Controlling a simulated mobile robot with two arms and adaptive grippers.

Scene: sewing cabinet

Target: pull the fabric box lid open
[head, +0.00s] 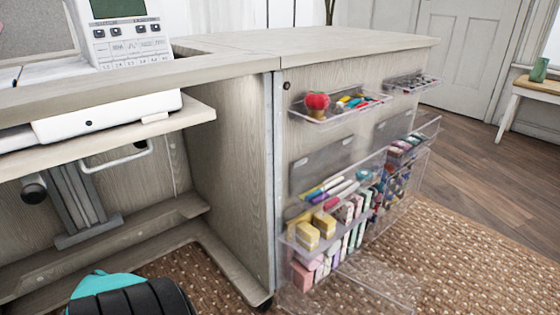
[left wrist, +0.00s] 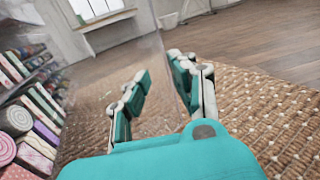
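The fabric box seems to be the clear lower bin (head: 325,262) on the cabinet's side panel, filled with folded and rolled fabrics. A clear panel (head: 365,290), apparently its lid, juts out low at its front; its outline is faint. In the left wrist view, fabric rolls (left wrist: 30,125) are at the left, and a clear panel (left wrist: 168,70) stands edge-on ahead. My left gripper (left wrist: 160,72) is open, its fingers apart on either side of that panel's edge. I cannot tell whether they touch it. The left fingertips and my right gripper are out of the head view.
Clear trays with a red pincushion (head: 317,101) and small supplies hang higher on the panel. A sewing machine (head: 120,32) stands on the cabinet top (head: 310,40). A woven rug (head: 470,260) covers the floor in front, with open floor at the right.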

